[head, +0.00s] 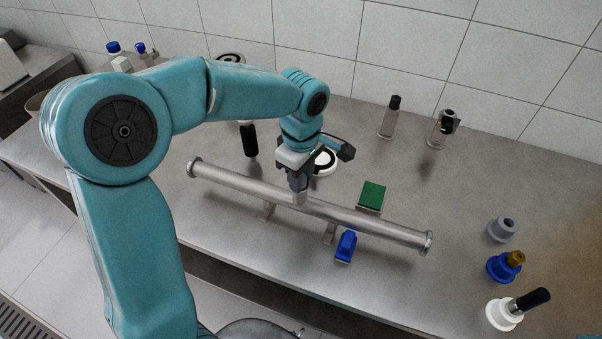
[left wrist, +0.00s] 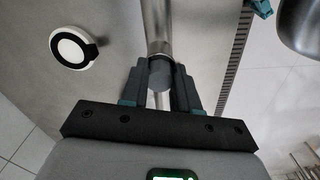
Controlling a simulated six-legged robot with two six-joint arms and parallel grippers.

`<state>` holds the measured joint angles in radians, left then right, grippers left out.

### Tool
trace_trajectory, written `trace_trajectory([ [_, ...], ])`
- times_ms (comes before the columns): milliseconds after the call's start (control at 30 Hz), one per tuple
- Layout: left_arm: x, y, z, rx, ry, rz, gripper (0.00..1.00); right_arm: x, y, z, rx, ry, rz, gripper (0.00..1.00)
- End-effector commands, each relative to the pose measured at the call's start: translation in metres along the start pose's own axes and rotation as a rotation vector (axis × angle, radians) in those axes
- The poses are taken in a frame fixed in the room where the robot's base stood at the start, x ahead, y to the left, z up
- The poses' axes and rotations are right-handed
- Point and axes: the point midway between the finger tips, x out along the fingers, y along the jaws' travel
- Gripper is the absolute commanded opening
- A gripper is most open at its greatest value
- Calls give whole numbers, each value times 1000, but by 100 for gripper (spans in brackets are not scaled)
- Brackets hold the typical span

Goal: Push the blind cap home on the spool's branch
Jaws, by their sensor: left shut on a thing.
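The spool (head: 235,183) is a long steel pipe with a flange at each end, lying on low supports on the bench. A short metal branch (head: 300,198) stands up near its middle. My left gripper (head: 299,187) points down over the branch. In the left wrist view its fingers (left wrist: 160,85) are shut on a round grey piece, which appears to be the blind cap (left wrist: 160,74). It is in line with the spool (left wrist: 156,25), which runs behind it. The fingers hide how far the cap sits on the branch. My right gripper is not seen.
A green-topped block (head: 371,195) stands behind the spool and a blue clamp-like part (head: 346,246) in front. A white-and-black round item (head: 322,162) is just behind my gripper. Grey (head: 502,229), blue (head: 503,267) and white (head: 503,314) fittings stand at right. Bottles (head: 389,118) stand near the wall.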

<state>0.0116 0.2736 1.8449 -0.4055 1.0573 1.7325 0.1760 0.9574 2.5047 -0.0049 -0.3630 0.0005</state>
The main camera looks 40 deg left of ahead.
Motion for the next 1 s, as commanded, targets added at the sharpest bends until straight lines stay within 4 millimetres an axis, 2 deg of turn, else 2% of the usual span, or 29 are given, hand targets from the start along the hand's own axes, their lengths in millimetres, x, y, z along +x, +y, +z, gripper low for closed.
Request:
trace_trajectory([
  [167, 7, 0, 0, 0, 0, 1, 0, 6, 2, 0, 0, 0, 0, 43],
  [200, 5, 0, 0, 0, 0, 1, 43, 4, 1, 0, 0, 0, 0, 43],
  [267, 4, 0, 0, 0, 0, 1, 60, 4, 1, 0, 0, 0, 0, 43],
  [533, 4, 0, 0, 0, 0, 1, 60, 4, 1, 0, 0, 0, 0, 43],
  [667, -5, 1, 0, -1, 1, 5, 60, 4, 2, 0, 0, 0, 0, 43],
  [767, -23, 2, 0, 0, -1, 8, 60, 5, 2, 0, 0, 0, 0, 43],
  [1000, -89, 1, 0, 0, -1, 8, 60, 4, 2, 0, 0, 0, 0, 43],
])
